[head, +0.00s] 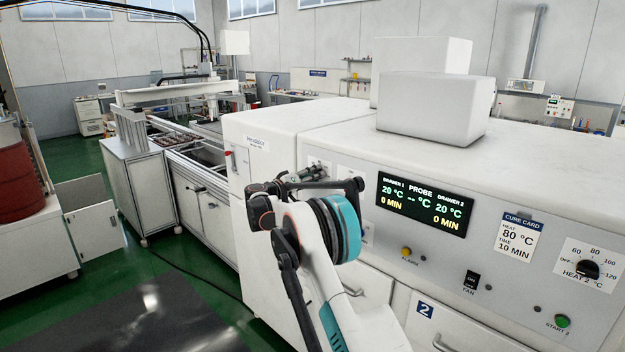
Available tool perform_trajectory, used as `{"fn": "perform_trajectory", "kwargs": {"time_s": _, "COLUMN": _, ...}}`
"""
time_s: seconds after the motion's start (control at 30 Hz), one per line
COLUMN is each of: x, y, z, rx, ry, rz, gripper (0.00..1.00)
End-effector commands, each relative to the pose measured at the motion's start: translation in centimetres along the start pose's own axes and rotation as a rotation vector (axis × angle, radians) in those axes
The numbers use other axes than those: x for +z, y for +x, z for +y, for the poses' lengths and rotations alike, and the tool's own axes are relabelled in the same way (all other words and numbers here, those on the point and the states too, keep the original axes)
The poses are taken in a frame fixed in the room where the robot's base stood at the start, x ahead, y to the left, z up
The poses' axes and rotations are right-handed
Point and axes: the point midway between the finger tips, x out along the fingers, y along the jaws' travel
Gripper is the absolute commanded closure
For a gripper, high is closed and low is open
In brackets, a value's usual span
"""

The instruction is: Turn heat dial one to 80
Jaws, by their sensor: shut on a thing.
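My gripper (308,175) is at the left part of the white oven's front panel, with its fingers shut around a small knob there. From its place this is heat dial one, but the fingers and wrist hide the knob, its pointer and most of its scale. Only bits of its white label plate (319,163) show, so the setting cannot be read. The display (423,205) shows 20 °C and 0 MIN for both drawers, with dashes for the probe. The cure card (518,237) reads heat 80 °C, time 10 min.
Heat dial two (588,269), a fan switch (470,283), a yellow button (407,252) and the green start button (562,321) are on the same panel. White boxes (435,105) stand on the oven top. The green floor is open at the left, near a red drum (18,180).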

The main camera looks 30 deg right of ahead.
Motion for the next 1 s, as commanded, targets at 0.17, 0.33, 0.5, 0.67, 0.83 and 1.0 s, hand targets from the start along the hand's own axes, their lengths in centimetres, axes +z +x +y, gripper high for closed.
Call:
{"fn": "perform_trajectory", "kwargs": {"time_s": 0.17, "x": -0.01, "y": -0.04, "z": -0.11, "rx": -0.001, "ry": -0.165, "rz": 0.002, "gripper": 0.89}}
{"fn": "perform_trajectory", "kwargs": {"time_s": 0.33, "x": -0.02, "y": -0.04, "z": -0.13, "rx": -0.001, "ry": -0.326, "rz": 0.002, "gripper": 0.89}}
{"fn": "perform_trajectory", "kwargs": {"time_s": 0.5, "x": -0.03, "y": -0.05, "z": -0.14, "rx": -0.001, "ry": -0.475, "rz": 0.002, "gripper": 0.89}}
{"fn": "perform_trajectory", "kwargs": {"time_s": 0.67, "x": -0.04, "y": -0.05, "z": -0.15, "rx": -0.001, "ry": -0.594, "rz": 0.002, "gripper": 0.89}}
{"fn": "perform_trajectory", "kwargs": {"time_s": 0.83, "x": -0.05, "y": -0.05, "z": -0.15, "rx": -0.001, "ry": -0.688, "rz": 0.002, "gripper": 0.89}}
{"fn": "perform_trajectory", "kwargs": {"time_s": 1.0, "x": -0.05, "y": -0.05, "z": -0.15, "rx": -0.001, "ry": -0.748, "rz": 0.002, "gripper": 0.89}}
